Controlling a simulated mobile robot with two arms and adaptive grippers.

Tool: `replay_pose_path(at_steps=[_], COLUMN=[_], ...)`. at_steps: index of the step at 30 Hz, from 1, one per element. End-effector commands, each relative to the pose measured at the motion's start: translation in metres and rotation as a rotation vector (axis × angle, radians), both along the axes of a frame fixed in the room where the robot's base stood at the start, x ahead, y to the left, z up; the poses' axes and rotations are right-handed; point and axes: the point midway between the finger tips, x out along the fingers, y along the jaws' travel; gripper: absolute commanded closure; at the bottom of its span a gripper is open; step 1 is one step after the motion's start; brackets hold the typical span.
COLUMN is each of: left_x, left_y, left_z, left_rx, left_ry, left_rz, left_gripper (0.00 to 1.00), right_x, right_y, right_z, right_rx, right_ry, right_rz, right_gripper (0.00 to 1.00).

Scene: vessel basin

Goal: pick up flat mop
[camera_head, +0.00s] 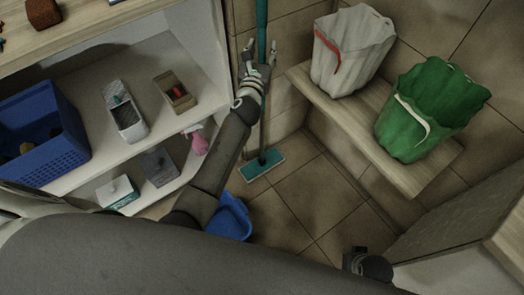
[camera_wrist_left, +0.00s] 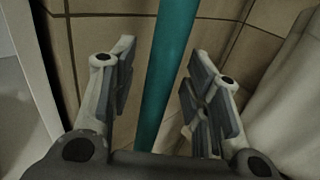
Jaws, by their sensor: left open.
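The flat mop has a long teal handle (camera_head: 262,22) that stands upright near the tiled wall. Its flat teal head (camera_head: 262,165) with a pale edge rests on the tiled floor. My left gripper (camera_head: 260,68) is open at the upper handle. In the left wrist view the teal handle (camera_wrist_left: 166,75) runs between the two spread fingers of my left gripper (camera_wrist_left: 165,85), with gaps showing on both sides. My right gripper does not show clearly in either view.
White shelves on the left hold a blue basket (camera_head: 65,150), small boxes and a pink spray bottle (camera_head: 197,140). A blue container (camera_head: 230,217) is on the floor. A wooden bench (camera_head: 420,175) on the right bears a white bag-like bin (camera_head: 345,60) and a green one (camera_head: 440,100).

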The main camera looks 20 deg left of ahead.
Motion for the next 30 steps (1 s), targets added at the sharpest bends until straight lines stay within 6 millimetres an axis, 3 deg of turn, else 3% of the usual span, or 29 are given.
replay_pose_path(at_steps=[8,19,30], left_x=[0.0033,0.0031,0.0035], left_y=[0.0005,0.0006,0.0002], left_z=[0.0001,0.0001,0.0043], left_rx=[0.0,0.0,0.001], left_ry=[0.0,0.0,-0.006], left_rz=[0.0,0.0,-0.001], left_gripper=[0.56,1.0,1.0], right_x=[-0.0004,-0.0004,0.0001], right_y=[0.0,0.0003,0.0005], right_z=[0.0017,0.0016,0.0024], right_rx=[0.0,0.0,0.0], right_ry=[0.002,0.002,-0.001], right_rz=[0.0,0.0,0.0], right_gripper=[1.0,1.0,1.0])
